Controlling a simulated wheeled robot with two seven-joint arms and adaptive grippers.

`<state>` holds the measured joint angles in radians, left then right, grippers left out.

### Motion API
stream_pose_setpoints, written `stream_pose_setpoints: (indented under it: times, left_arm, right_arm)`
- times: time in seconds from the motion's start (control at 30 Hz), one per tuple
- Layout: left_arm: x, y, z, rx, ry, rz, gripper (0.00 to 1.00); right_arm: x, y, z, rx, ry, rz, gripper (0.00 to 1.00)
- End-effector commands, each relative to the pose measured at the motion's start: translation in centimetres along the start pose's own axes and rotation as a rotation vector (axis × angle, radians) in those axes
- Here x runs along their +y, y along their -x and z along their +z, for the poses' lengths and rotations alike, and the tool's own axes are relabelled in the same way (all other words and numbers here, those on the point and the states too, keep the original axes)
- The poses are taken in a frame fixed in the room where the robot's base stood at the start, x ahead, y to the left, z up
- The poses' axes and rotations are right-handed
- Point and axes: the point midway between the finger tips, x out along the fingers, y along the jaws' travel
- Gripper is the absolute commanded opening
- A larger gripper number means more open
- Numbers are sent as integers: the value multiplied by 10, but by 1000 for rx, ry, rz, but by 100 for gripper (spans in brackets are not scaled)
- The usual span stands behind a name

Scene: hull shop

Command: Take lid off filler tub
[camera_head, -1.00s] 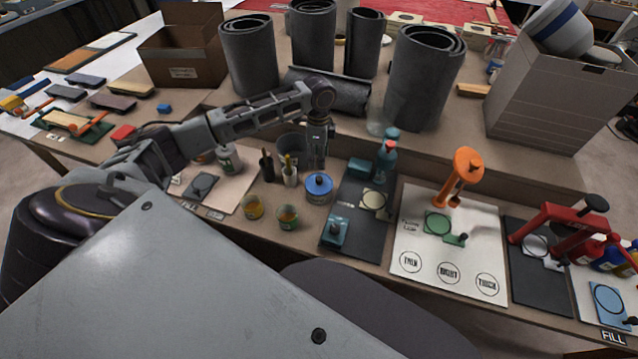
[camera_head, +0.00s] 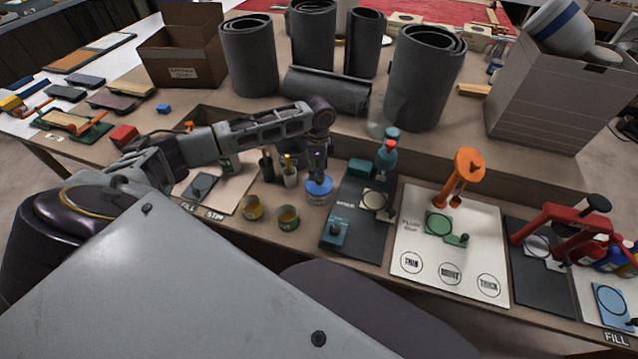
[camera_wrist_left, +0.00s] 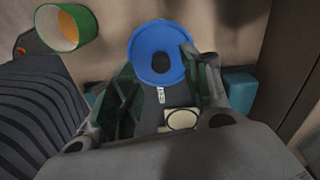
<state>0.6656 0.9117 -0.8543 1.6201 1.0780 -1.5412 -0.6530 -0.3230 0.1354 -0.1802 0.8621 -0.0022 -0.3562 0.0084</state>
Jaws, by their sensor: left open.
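The filler tub (camera_head: 318,198) stands on the bench with its blue lid (camera_head: 319,186) on. A small dark knob sits at the middle of the lid. My left gripper (camera_head: 319,174) points down at the lid from just above. In the left wrist view the blue lid (camera_wrist_left: 160,54) with its dark knob lies at the far end between the open fingers of my left gripper (camera_wrist_left: 160,85). I cannot tell whether the fingers touch the lid. My right gripper is not in view.
Two small open pots (camera_head: 288,218) stand in front and left of the tub. A cup with brushes (camera_head: 290,172) is close on the left. A dark mat (camera_head: 352,240) with a teal block and a teal bottle (camera_head: 387,160) lies on the right.

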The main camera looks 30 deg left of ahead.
Motion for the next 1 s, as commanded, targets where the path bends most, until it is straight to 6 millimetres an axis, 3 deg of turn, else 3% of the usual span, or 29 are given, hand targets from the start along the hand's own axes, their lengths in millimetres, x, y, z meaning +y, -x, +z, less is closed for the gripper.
stream_pose_setpoints:
  times: [0.17, 0.5, 1.0]
  left_arm:
    - [0, -16, -2, 0, -1, 1, 48]
    - [-1, -48, -2, 0, -1, 1, 48]
    - [-1, -49, -2, 0, -1, 0, 48]
  right_arm:
    - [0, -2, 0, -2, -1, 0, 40]
    - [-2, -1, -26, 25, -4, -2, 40]
    - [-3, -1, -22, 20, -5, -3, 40]
